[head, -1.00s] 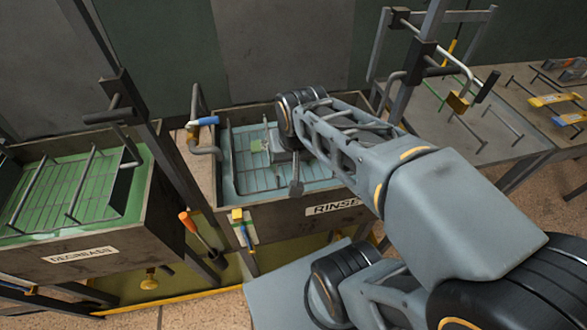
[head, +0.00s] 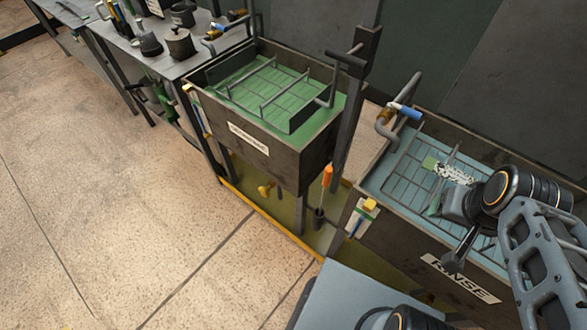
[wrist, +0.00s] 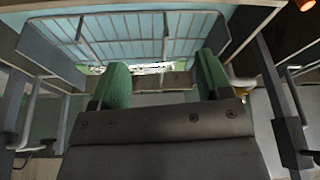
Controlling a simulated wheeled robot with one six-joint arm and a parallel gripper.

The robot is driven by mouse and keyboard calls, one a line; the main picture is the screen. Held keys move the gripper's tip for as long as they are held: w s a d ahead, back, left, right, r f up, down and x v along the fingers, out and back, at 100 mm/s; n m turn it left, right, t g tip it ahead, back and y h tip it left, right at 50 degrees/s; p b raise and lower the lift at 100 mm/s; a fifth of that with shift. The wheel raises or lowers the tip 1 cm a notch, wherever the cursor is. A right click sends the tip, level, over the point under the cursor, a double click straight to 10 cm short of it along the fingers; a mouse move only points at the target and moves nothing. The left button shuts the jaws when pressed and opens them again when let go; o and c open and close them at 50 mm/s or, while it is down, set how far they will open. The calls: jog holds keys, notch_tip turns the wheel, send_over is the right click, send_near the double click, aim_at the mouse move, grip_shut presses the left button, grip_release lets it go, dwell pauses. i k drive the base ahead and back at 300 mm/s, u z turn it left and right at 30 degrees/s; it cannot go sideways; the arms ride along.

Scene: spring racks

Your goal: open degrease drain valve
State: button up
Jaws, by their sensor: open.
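The degrease tank (head: 265,150), a dark box with green liquid and a wire rack, stands at the centre of the head view with a white label on its front. A yellow valve handle (head: 265,190), apparently its drain valve, shows under the tank; whether it is open or shut I cannot tell. My gripper (head: 434,185) is at the rinse tank (head: 400,240), to the right of and well apart from that valve. In the wrist view, its two green fingers (wrist: 162,80) are spread, with no object visibly gripped.
A silvery cluster (head: 455,173) shows beside my gripper at the rinse tank. An orange-handled tool (head: 327,178) and a dark post (head: 352,115) stand between the tanks. A bench (head: 165,60) with pots is at the back left. The floor (head: 120,200) in front is clear.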

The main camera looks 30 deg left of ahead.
aim_at(264, 192)
jog(key=k, duration=0.9)
jog(key=z, duration=0.3)
jog(key=i, duration=0.5)
jog(key=u, duration=1.9)
jog(key=i, duration=0.5)
jog(key=k, duration=1.2)
jog(key=u, duration=0.6)
jog(key=i, duration=1.7)
jog(key=z, duration=0.55)
